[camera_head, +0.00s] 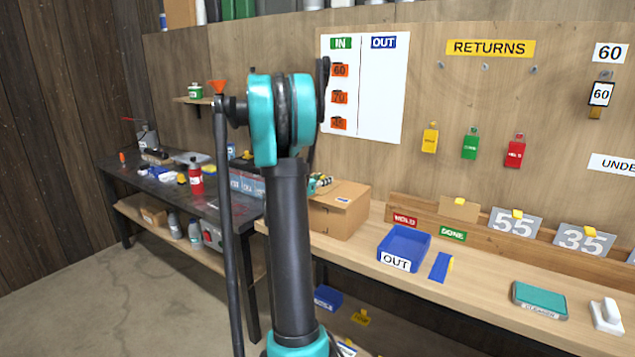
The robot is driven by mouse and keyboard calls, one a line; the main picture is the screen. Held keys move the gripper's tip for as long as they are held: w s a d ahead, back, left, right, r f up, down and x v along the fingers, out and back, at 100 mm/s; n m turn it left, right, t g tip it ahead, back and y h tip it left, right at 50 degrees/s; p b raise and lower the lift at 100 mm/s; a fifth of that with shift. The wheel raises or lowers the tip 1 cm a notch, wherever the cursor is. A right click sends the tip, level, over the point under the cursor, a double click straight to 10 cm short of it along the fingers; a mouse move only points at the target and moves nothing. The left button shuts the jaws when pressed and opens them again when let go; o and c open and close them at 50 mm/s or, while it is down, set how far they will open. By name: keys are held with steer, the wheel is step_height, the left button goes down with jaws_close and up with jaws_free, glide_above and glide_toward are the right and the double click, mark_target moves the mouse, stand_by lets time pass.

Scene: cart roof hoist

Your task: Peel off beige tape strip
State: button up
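I cannot make out a beige tape strip for certain. A brown cardboard box (343,211) stands on the wooden bench, left of the blue OUT tray, with a small white and blue label on its top. A beige card (459,209) with a yellow clip leans on the back ledge above the green DONE sign. My arm fills the middle of the view and hides part of the bench and box. What looks like my gripper (320,184) shows small and partly hidden just behind my arm, near the box's top left; its fingers are not clear.
A blue OUT tray (404,248), a blue tool (441,266), a teal-topped cleaner block (540,300) and a white item (606,315) stand on the bench. Number plates 55 (515,223) and 35 (584,239) line the ledge. A cluttered dark table (228,211) is at left.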

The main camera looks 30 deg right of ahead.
steer(key=shift+d, duration=0.1)
steer(key=shift+c, duration=0.3)
steer(key=c, duration=0.6)
jaws_close()
